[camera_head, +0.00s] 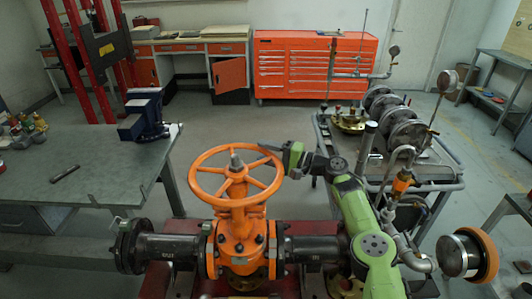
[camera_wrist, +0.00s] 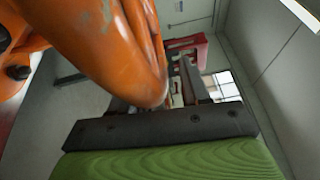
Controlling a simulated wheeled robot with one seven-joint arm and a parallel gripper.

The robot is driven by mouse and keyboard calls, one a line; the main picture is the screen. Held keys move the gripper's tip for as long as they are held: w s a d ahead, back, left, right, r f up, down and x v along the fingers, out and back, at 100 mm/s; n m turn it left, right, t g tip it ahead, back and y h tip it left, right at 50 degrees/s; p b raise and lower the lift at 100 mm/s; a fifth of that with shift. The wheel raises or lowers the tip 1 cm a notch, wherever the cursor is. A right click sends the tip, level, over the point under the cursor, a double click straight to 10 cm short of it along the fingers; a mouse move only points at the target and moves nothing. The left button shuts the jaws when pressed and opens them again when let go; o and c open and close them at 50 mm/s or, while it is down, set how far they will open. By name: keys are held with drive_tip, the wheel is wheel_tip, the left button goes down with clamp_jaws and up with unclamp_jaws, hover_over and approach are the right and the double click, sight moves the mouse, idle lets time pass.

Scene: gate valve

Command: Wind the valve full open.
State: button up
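The orange handwheel (camera_head: 193,180) sits level on top of the orange gate valve body (camera_head: 240,240), in the centre of the head view. A grey stem stands up at its hub. My gripper (camera_head: 268,149) reaches in from the right, at the far right part of the wheel rim. In the wrist view, a scratched orange part of the valve wheel (camera_wrist: 110,40) fills the upper left, very close to the dark gripper part (camera_wrist: 160,130). The fingertips are small in the head view and not clear in the wrist view. I cannot tell whether they touch or enclose the rim.
Dark flanged pipes (camera_head: 175,249) run left and right from the valve. A grey workbench (camera_head: 80,170) with a blue vise (camera_head: 145,113) stands at left. A cart with metal gauges and flanges (camera_head: 405,130) stands at right. Open floor lies behind the valve.

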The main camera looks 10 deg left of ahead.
drive_tip(key=s+d+b, duration=0.1)
drive_tip(key=s+d, duration=0.1)
drive_tip(key=d, duration=1.3)
drive_tip(key=shift+s+d+f, duration=0.2)
drive_tip(key=shift+s+d, duration=0.05)
